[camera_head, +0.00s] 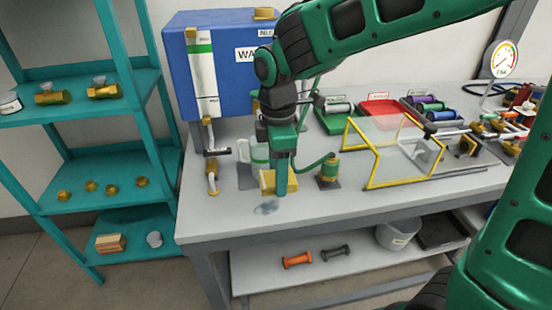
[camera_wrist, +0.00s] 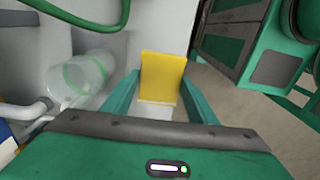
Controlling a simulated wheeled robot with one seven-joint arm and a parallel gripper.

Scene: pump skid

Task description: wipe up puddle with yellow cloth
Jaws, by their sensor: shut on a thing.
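The puddle (camera_head: 267,208) is a small bluish-grey patch on the grey bench top, near its front edge. My gripper (camera_head: 281,186) points down just behind and to the right of the puddle. It is shut on the yellow cloth (camera_head: 267,181), which also shows between the two green fingers in the wrist view (camera_wrist: 162,77). The cloth is upright and looks like a flat block. I cannot tell whether it touches the bench. The puddle is not visible in the wrist view.
A clear cylinder with green bands (camera_wrist: 83,78) stands left of my gripper. A brass and green fitting with a hose (camera_head: 328,172) is close on the right. A yellow-framed clear guard (camera_head: 400,150) stands farther right. The bench front left (camera_head: 215,222) is bare.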

